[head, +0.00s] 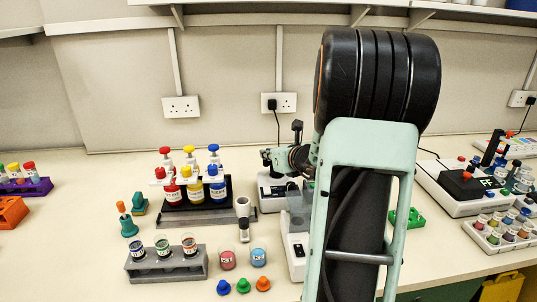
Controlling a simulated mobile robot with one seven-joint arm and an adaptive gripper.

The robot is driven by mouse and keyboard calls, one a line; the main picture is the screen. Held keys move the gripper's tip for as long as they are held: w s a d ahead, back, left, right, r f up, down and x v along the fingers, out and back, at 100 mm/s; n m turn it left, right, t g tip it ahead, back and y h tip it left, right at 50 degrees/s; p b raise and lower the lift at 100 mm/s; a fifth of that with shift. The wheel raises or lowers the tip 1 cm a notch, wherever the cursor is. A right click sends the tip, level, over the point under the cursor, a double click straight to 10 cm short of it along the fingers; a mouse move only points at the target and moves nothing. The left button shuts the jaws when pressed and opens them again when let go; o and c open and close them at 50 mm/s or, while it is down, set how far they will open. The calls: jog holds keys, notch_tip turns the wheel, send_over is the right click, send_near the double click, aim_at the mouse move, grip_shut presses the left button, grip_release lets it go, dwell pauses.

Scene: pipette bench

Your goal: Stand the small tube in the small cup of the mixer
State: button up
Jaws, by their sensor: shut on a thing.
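My gripper (271,157) shows small and dark at the back of the bench, left of my large arm. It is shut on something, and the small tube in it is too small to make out. A white device with a dark top (271,199) stands directly below my gripper and looks like the mixer. Its small cup cannot be made out, nor whether the tube touches it. My arm hides the bench to the right of it.
Red, yellow and blue bottles (193,191) stand on a black rack to the left. A grey rack (166,266) holds three jars in front. Two beakers (228,259) and several coloured knobs (243,286) stand nearby. A white device (297,250) is close to my arm.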

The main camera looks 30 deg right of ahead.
jog(key=o, duration=0.7)
jog(key=v, duration=1.2)
jog(key=shift+d, duration=0.15)
